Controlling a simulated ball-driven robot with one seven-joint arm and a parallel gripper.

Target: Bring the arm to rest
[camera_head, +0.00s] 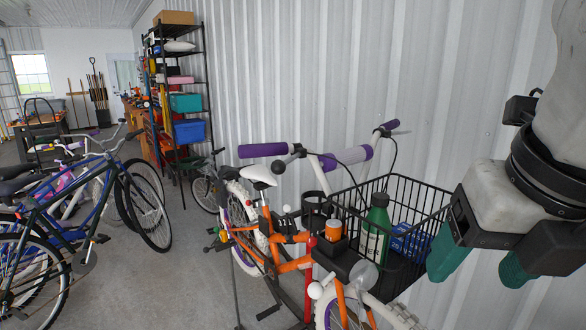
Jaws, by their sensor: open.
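My gripper (482,268) hangs at the right side of the head view, with its two green fingers pointing down and spread apart. It is open, and nothing shows between the fingers. My arm comes down from the top right corner above it. The gripper is to the right of a black wire basket (446,198) on an orange bike and looks apart from it, though the exact distance is hard to judge.
The orange bike (290,265) carries a green bottle (376,228) and a blue box (408,241) in its basket. More bikes (65,215) stand at the left. A tall shelf (178,85) stands against the corrugated wall (290,65). Grey floor (170,285) is clear between the bikes.

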